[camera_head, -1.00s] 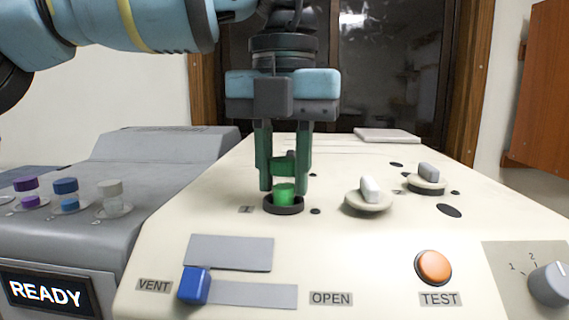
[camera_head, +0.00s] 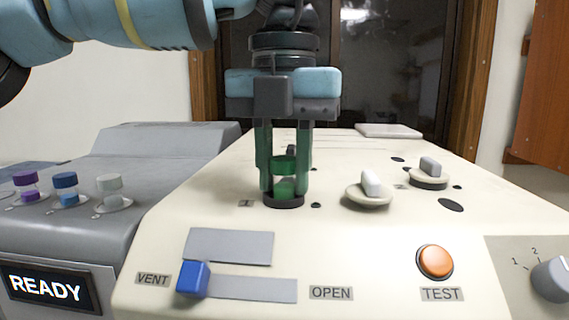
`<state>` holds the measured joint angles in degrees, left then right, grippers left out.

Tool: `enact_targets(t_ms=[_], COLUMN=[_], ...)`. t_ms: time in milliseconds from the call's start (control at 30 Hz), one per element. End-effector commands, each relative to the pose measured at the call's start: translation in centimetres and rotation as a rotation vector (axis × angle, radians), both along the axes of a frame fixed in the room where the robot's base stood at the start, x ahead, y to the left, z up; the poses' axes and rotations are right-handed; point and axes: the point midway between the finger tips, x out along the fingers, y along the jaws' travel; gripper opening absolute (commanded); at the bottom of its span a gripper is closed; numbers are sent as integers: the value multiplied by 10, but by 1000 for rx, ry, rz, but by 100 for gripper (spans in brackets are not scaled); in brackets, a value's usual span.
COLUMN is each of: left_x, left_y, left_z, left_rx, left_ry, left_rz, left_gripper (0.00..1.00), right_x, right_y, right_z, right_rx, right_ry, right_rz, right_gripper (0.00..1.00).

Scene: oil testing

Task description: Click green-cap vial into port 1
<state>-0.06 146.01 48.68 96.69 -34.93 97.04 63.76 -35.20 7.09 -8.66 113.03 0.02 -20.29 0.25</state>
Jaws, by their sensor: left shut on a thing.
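The green-cap vial (camera_head: 285,186) stands upright at port 1 (camera_head: 284,202), a dark ring on the cream machine. Its green cap (camera_head: 284,165) is between the fingers of my left gripper (camera_head: 284,178), which points straight down and is shut on the vial. The vial's lower end meets the ring. I cannot tell how deep it sits. The fingers reach down close to the ring and partly hide the vial's sides. My right gripper is not in view.
A grey rack at left holds purple (camera_head: 26,185), blue (camera_head: 66,189) and white-cap vials (camera_head: 111,193). White-handled (camera_head: 371,184) and grey-handled (camera_head: 430,168) knobs stand right of the port. In front are a blue slider (camera_head: 193,279) by VENT and an orange TEST button (camera_head: 435,262). A screen (camera_head: 50,288) reads READY.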

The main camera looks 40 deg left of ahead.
Motion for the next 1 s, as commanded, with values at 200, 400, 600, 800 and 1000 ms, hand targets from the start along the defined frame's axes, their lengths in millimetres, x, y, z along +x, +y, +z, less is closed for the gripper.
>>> enact_targets(t_ms=[200, 400, 600, 800, 1000], left_x=[0, 0, 0, 1, 1], left_y=[0, 0, 0, 0, 0], left_z=[-3, -7, -11, -14, -15], left_rx=[0, 1, 2, 1, 2], left_ry=[2, 7, 14, 20, 22], left_rz=[0, 0, 0, 3, 4], left_gripper=[5, 5, 5, 5, 5], right_x=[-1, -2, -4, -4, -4], right_y=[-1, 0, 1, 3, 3], right_z=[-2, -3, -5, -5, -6], right_rx=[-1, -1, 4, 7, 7], right_ry=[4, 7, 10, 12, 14], right_rz=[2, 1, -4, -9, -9], right_gripper=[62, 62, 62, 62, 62])
